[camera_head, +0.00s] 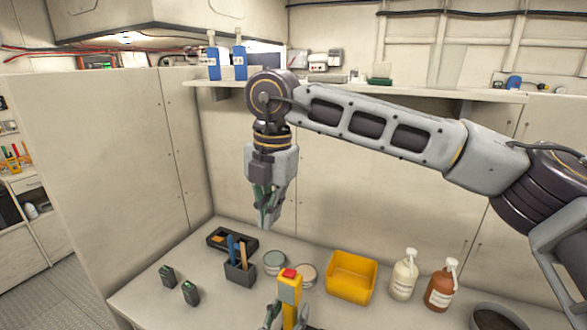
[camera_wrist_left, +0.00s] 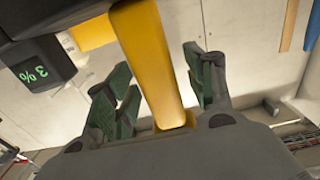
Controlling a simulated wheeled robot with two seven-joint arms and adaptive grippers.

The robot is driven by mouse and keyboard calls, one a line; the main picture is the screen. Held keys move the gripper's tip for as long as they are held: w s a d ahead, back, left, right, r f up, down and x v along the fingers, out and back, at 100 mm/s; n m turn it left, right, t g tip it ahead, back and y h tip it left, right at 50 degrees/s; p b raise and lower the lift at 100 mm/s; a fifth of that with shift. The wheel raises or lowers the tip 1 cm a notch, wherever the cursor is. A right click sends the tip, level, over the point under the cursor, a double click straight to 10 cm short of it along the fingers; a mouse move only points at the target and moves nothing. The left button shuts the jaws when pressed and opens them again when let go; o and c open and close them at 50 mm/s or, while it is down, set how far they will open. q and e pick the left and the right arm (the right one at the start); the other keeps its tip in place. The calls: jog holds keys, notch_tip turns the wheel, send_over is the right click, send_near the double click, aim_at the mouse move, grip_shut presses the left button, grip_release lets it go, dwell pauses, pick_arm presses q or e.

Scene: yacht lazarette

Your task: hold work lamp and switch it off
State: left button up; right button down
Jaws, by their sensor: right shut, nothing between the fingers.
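The work lamp (camera_head: 289,292) is a yellow upright bar with a red button on top, at the bottom middle of the head view. My left gripper (camera_head: 288,318) has a finger on either side of it, partly cut off there. A dark part with a green "3%" display (camera_wrist_left: 38,70) is beside the bar. My right gripper (camera_head: 265,222) is shut and empty, pointing down, above and behind the lamp.
The bench (camera_head: 225,310) carries a black tool holder (camera_head: 240,272), round tins (camera_head: 275,262), a yellow bin (camera_head: 351,277), white (camera_head: 403,277) and brown (camera_head: 441,287) pump bottles, and two small dark devices (camera_head: 190,293). A shelf (camera_head: 400,91) is behind my right arm.

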pick_arm(q)
jog(key=shift+s, duration=0.1)
dwell(0.3)
jog(key=v, duration=1.1)
jog(key=shift+s+a, duration=0.15)
jog(key=shift+s, duration=0.2)
dwell(0.7)
dwell(0.5)
notch_tip(320, 180, up, 9)
jog(key=p, duration=0.9)
jog(key=shift+r+p, duration=0.45)
jog(key=shift+p, duration=0.1)
jog(key=shift+s, duration=0.1)
